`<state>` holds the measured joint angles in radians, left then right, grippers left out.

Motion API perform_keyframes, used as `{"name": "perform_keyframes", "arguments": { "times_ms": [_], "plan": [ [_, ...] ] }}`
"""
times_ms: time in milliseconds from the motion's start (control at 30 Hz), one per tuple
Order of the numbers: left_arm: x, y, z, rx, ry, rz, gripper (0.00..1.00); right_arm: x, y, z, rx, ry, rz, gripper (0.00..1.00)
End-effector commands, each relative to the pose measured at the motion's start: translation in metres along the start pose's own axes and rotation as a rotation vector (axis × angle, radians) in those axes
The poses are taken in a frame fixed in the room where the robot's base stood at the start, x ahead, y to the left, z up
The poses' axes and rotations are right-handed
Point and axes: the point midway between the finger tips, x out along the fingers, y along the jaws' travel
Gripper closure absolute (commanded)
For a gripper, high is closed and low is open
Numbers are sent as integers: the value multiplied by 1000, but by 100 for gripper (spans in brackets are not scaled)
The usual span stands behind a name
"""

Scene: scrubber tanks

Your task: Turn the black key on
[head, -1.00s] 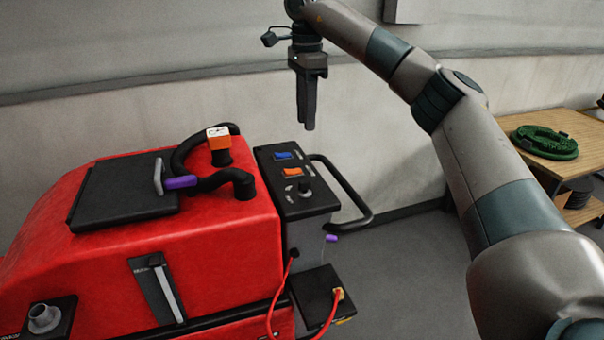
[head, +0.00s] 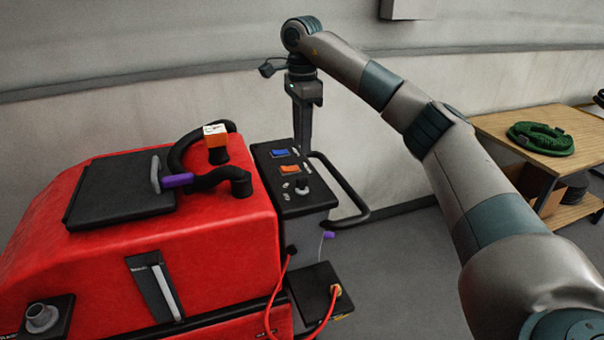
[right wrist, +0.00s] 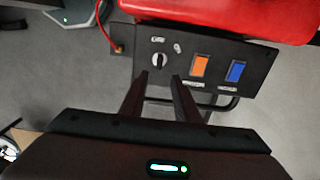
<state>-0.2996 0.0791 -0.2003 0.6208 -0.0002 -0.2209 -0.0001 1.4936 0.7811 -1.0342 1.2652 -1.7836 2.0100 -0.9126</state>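The black key (head: 302,187) is a small knob on the dark control panel (head: 268,161) at the back of the red machine. In the right wrist view the key (right wrist: 160,60) shows a pale mark and lies just beyond the fingertips, between their lines. My right gripper (head: 303,150) points down behind the panel's far edge in the head view. In the right wrist view the right gripper (right wrist: 158,77) is open, with nothing between its fingers. It does not appear to touch the key. My left gripper is out of view.
A blue switch (head: 280,153) and an orange switch (head: 290,169) sit beside the key. A black handle bar (head: 352,200) curves out from the panel's right side. A red cable (head: 275,300) hangs below. A wooden table (head: 500,125) with a green coil stands at the right.

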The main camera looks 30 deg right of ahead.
Motion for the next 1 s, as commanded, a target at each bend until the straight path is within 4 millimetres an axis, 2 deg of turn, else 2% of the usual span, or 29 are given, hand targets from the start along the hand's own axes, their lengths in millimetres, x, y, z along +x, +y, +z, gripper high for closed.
{"name": "perform_keyframes", "arguments": {
  "times_ms": [367, 633, 800, 1000],
  "plan": [
    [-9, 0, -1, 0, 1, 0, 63, 50, 1, 0, -2, 1, 4, 71],
    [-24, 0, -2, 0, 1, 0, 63, 88, 1, 0, 0, 1, 2, 71],
    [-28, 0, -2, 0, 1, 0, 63, 103, 0, 0, -1, 0, 1, 71],
    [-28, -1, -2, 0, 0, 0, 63, 108, 0, 0, -1, 0, -1, 71]
  ]
}}
